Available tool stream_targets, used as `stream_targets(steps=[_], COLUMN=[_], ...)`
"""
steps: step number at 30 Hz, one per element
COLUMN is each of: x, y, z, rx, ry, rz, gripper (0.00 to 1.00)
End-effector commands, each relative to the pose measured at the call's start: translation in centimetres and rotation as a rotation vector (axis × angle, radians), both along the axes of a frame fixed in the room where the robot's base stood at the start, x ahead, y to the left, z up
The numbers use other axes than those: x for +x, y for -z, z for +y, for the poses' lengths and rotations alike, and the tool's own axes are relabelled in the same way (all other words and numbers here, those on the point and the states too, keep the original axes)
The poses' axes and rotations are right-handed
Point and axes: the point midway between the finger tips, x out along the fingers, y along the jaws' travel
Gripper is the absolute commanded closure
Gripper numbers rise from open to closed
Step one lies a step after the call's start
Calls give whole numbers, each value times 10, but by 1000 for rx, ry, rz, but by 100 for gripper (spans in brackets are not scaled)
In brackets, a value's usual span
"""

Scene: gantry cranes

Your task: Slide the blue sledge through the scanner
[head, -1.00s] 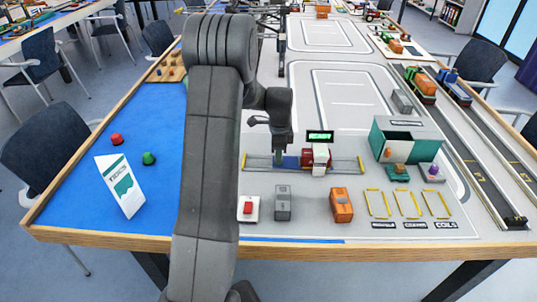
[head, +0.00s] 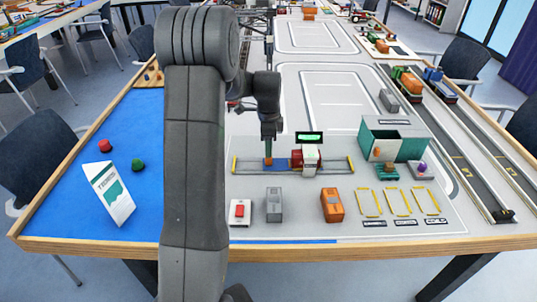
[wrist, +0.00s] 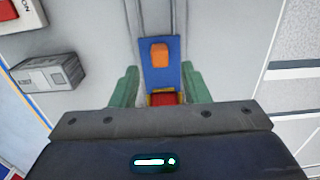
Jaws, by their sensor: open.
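An orange knob (head: 268,161) stands on the sledge's left part. My gripper (head: 268,146) points down over the knob. In the wrist view, its open green fingers (wrist: 160,86) stand on either side of the sledge (wrist: 151,77), with the orange knob (wrist: 158,54) showing ahead between them. A red part with yellow edging (wrist: 165,98) shows near my gripper body, which partly hides it. I cannot tell whether the fingers touch anything.
The rail (head: 335,166) runs left to right between yellow end stops. In front stand a red-button box (head: 240,212), a grey box (head: 274,205) and an orange block (head: 332,205). A green open container (head: 412,146) stands to the right. Yellow-framed slots (head: 398,202) lie at front right.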

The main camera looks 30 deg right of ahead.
Motion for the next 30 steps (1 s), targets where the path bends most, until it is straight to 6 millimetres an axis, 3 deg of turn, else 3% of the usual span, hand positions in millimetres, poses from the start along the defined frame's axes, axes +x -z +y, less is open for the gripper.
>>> stream_targets(steps=[6,12,26,30], x=[1,0,0,6], y=[-51,-77,-83,-84], z=[-1,0,0,7], rx=[-3,-2,0,0], ry=[0,0,-7,-118], rz=[-4,-3,0,0], gripper=[58,58,58,58])
